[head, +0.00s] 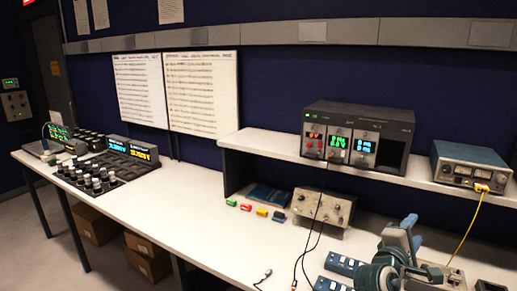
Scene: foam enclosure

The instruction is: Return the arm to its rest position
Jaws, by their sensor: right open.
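My right gripper (408,231) shows at the lower right of the head view, above the front of the white bench (196,196). It is blue-grey, and its jaws are open. I see nothing held between them. The arm behind it runs down out of the bottom edge of the picture. My left gripper is not in view.
Close to my right arm are a blue switch box (343,264), a grey panel box (322,207) and black cables (301,262). Several small coloured blocks (262,211) lie farther left. A raised shelf (277,147) carries a dark instrument rack (357,135). The bench's middle is clear.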

